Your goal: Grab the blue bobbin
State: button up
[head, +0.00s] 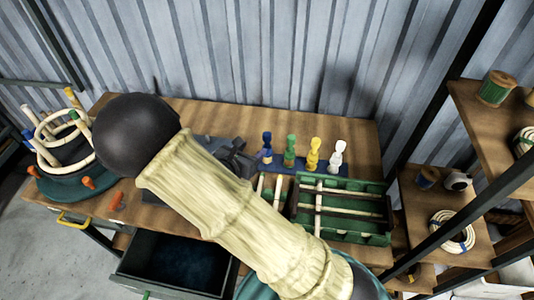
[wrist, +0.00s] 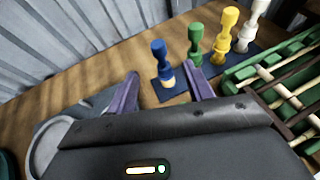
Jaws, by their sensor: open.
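The blue bobbin (head: 267,146) stands upright at the left end of a row of bobbins on a dark blue strip (head: 322,178) on the workbench. In the wrist view the blue bobbin (wrist: 159,58) shows between and just beyond the two purple fingertips. My gripper (wrist: 163,72) is open, with one finger on each side of the bobbin's line and nothing held. In the head view my gripper (head: 238,158) is a dark shape just left of the bobbin, partly hidden by my pale arm. I cannot tell whether a finger touches the bobbin.
Green (head: 290,150), yellow (head: 313,153) and white (head: 335,156) bobbins stand to the right. A green divided tray (head: 345,232) with rods is in front of them. A round stand with hoops (head: 50,178) is at left. An open drawer (head: 170,266) juts out below.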

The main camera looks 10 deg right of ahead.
aim_at(269, 135)
jog(key=p+x, duration=0.1)
jog(key=x, duration=0.7)
jog(key=shift+w+d+f, duration=0.1)
jog(key=shift+w+d, duration=0.1)
jog(key=shift+w+f, duration=0.1)
jog(key=shift+f, duration=0.05)
jog(key=shift+d, duration=0.1)
jog(key=shift+a+p+x, duration=0.2)
jog(key=shift+p+x, duration=0.85)
jog(key=shift+x, duration=1.55)
jog(key=shift+f, duration=0.2)
grip_shut()
